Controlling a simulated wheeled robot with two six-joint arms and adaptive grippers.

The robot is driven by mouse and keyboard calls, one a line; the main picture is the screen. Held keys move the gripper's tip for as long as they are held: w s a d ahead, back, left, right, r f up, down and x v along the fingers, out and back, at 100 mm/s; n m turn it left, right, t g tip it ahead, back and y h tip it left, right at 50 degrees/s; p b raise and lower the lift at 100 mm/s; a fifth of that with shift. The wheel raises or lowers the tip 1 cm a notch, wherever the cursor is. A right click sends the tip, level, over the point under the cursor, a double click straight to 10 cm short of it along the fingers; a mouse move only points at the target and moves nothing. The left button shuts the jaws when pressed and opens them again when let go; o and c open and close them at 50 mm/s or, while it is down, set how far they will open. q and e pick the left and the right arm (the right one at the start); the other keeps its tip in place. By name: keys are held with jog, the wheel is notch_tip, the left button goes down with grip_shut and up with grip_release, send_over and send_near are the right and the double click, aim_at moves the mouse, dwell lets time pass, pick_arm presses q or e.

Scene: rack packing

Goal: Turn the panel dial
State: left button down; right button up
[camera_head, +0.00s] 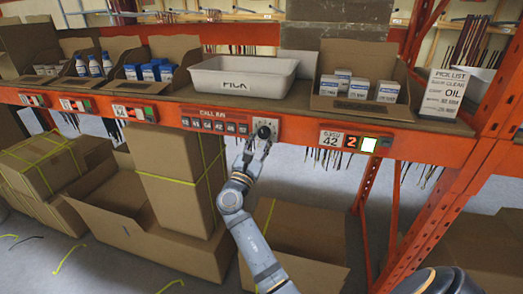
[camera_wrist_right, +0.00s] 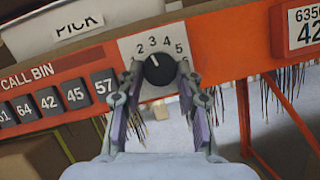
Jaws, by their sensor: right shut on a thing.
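The mark points up and slightly left, at about the 3. In the head view the dial (camera_head: 264,132) sits on the orange shelf beam. My right gripper (camera_head: 256,150) reaches up to it from below. In the right wrist view its two fingers (camera_wrist_right: 159,84) stand on either side of the knob and are shut on it. My left gripper is not in view.
A CALL BIN strip (camera_head: 213,124) with number tiles is left of the dial; a 6350 42 label (camera_head: 331,138) is right. Above, the shelf holds a white PICK tote (camera_head: 240,90) and cardboard bins. A PICK LIST card (camera_head: 442,94) stands right. Cartons (camera_head: 180,190) fill the floor below.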

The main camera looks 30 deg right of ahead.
jog(key=m+g+b, duration=0.1)
jog(key=m+b, duration=0.2)
jog(key=m+g+b, duration=0.2)
jog(key=m+b, duration=0.1)
jog(key=m, duration=0.1)
jog(key=shift+w+a+f+g+h, duration=0.1)
jog(key=shift+w+a+g+h, duration=0.1)
jog(key=shift+g+h, duration=0.1)
jog(key=shift+r+m+g+b, duration=0.15)
jog(key=shift+m+g+b, duration=0.25)
jog(key=shift+m+b, duration=0.45)
jog(key=shift+r+m+g+b, duration=0.15)
jog(key=shift+m+g+b, duration=0.3)
jog(key=shift+m, duration=0.7)
jog(key=shift+r, duration=0.1)
jog(key=o, duration=1.2)
jog(key=shift+w, duration=0.1)
